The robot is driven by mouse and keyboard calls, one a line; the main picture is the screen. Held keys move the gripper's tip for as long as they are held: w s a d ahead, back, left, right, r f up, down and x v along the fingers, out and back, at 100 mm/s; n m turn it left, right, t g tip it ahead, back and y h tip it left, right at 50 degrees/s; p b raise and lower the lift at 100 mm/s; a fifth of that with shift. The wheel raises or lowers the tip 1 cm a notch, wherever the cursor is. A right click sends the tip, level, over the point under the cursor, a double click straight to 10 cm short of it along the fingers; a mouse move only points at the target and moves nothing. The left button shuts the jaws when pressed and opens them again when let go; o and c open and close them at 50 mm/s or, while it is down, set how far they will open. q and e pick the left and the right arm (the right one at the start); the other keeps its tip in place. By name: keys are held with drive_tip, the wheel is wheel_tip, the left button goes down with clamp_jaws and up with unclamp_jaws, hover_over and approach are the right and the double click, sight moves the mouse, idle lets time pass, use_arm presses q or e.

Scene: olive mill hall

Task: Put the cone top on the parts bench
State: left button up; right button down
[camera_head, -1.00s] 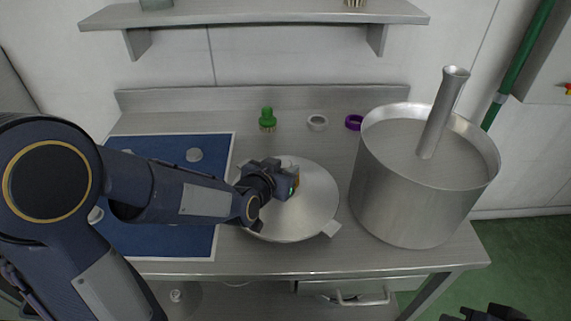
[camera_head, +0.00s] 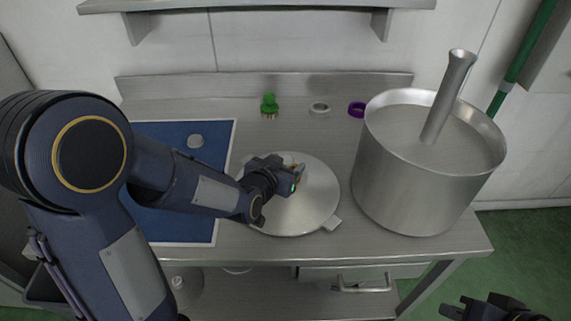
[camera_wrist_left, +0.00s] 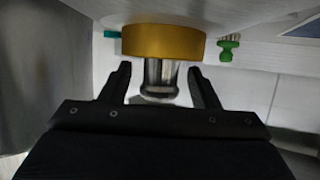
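A wide, shallow metal cone top (camera_head: 310,205) with a small tab at its lower right lies on the steel bench (camera_head: 400,258). An orange-gold collar shows at its centre, partly hidden by my left gripper (camera_head: 297,177). In the left wrist view a gold collar (camera_wrist_left: 163,41) with a short metal knob (camera_wrist_left: 160,78) sits between the two fingers of my left gripper (camera_wrist_left: 160,88). The fingers are open, with a gap on each side of the knob. My right gripper (camera_head: 490,308) shows only partly at the bottom right; its fingertips are unclear.
A large steel pot (camera_head: 420,180) with a slanted tube stands right of the cone top. A blue mat (camera_head: 190,225) covers the bench's left, with a grey disc (camera_head: 195,141). A green brush (camera_head: 269,105), grey ring (camera_head: 319,108) and purple ring (camera_head: 356,109) stand behind.

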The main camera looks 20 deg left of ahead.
use_arm(q)
drive_tip(key=shift+r, duration=0.1)
drive_tip(key=shift+s+r, duration=0.15)
drive_tip(key=shift+s, duration=0.05)
drive_tip(key=s+a+r+n+g+p, duration=0.2)
drive_tip(key=s+a+r+g, duration=0.1)
drive_tip(key=s, duration=1)
drive_tip(key=s+a+r+n+g+h+p, duration=0.1)
drive_tip(key=s+a+r+n+g, duration=0.1)
drive_tip(key=s, duration=1.1)
drive_tip(key=a+r+g, duration=0.1)
drive_tip(key=g, duration=0.1)
drive_tip(key=shift+s+g+p, duration=0.4)
